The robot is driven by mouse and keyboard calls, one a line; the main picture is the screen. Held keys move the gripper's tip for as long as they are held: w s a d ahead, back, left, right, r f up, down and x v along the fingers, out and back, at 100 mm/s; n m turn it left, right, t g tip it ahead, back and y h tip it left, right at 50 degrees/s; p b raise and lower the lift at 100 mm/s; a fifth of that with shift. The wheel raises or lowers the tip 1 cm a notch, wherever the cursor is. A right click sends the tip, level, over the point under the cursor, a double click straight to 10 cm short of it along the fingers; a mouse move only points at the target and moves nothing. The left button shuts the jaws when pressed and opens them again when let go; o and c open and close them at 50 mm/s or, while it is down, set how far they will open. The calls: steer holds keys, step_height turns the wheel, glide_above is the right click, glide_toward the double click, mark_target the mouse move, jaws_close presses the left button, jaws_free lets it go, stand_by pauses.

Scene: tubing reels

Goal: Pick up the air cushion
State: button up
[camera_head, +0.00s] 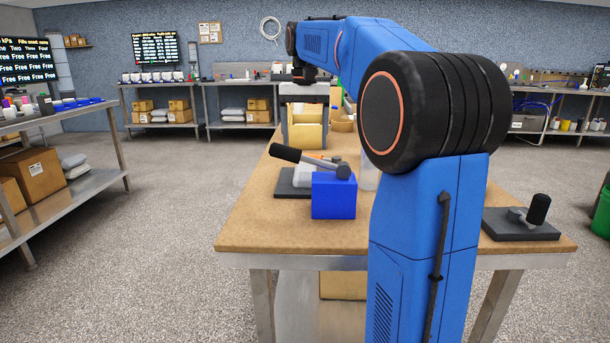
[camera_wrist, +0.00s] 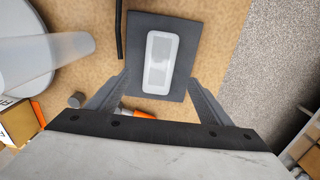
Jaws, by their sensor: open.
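A pale, rounded rectangular pad, which looks like the air cushion (camera_wrist: 160,62), lies flat on a dark grey plate (camera_wrist: 200,30) in the wrist view. It also shows in the head view (camera_head: 303,176), partly hidden behind a blue block. My gripper (camera_wrist: 157,80) is open and empty. Its two fingers lie apart, toward either side of the plate's lower edge, with the pad beyond and between them in the picture. In the head view my gripper (camera_head: 305,146) hangs above the bench, and its gap to the pad is hard to judge.
The blue block (camera_head: 333,196) and a black lever handle (camera_head: 301,160) stand close to the plate. A translucent cylinder (camera_wrist: 45,50) is left of it in the wrist view. An orange item (camera_wrist: 138,113) lies near the fingers. The wooden bench (camera_head: 255,225) has free room in front.

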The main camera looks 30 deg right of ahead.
mark_target(305, 168)
steer(key=shift+d+f, duration=0.1)
steer(key=shift+f, duration=4.25)
steer(key=c, duration=1.1)
